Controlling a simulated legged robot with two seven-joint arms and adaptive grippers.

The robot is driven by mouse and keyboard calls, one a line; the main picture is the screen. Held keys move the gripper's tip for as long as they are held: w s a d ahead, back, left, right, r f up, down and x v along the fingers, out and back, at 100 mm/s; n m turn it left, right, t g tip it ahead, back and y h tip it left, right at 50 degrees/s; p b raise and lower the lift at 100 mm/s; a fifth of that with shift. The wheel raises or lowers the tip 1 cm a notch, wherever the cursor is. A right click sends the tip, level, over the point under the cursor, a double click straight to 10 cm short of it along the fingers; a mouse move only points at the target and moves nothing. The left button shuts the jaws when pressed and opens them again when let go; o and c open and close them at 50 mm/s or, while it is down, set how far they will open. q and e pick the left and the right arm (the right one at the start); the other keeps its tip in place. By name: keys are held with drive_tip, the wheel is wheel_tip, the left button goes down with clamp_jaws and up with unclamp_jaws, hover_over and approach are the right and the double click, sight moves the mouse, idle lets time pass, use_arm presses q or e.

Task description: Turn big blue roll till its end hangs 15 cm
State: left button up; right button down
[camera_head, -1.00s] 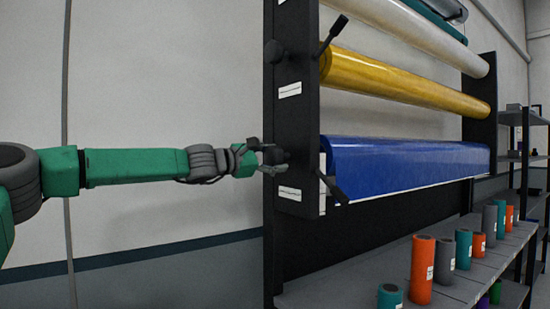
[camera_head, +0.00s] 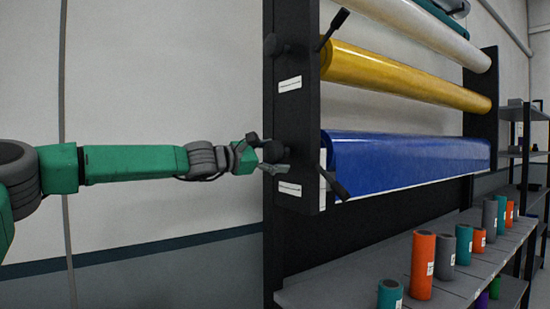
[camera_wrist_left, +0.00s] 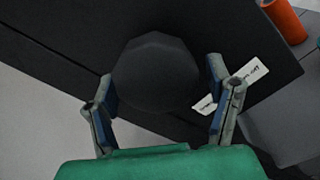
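The big blue roll (camera_head: 410,160) is the lowest roll on the rack. Its film hangs a short way down the front, with a pale lower edge. A dark round knob (camera_wrist_left: 155,72) sits on the rack's near end post at the blue roll's height. My left gripper (camera_head: 275,160) is at this knob. In the left wrist view the two fingers of my left gripper (camera_wrist_left: 163,105) are spread, one on each side of the knob. A gap shows on the right side; contact on the left is unclear. My right gripper is not in view.
A yellow roll (camera_head: 405,78) and a white roll (camera_head: 425,33) hang above. Dark levers (camera_head: 334,182) stick out at the post's front. A grey shelf (camera_head: 350,288) below holds several coloured tubes, including an orange one (camera_head: 422,265). Bare wall lies left of the rack.

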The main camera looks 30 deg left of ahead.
use_arm(q)
drive_tip(key=shift+s+r, duration=0.1)
drive_tip(key=shift+r, duration=0.05)
drive_tip(key=shift+s+a, duration=0.1)
drive_tip(key=shift+s, duration=0.15)
drive_tip(key=v, duration=0.5)
drive_tip(key=shift+s+a, duration=0.15)
drive_tip(key=shift+s, duration=0.15)
drive_tip(key=shift+s+a+f, duration=0.25)
drive_tip(key=shift+s+a, duration=0.1)
drive_tip(key=shift+s, duration=0.1)
drive_tip(key=shift+d, duration=0.1)
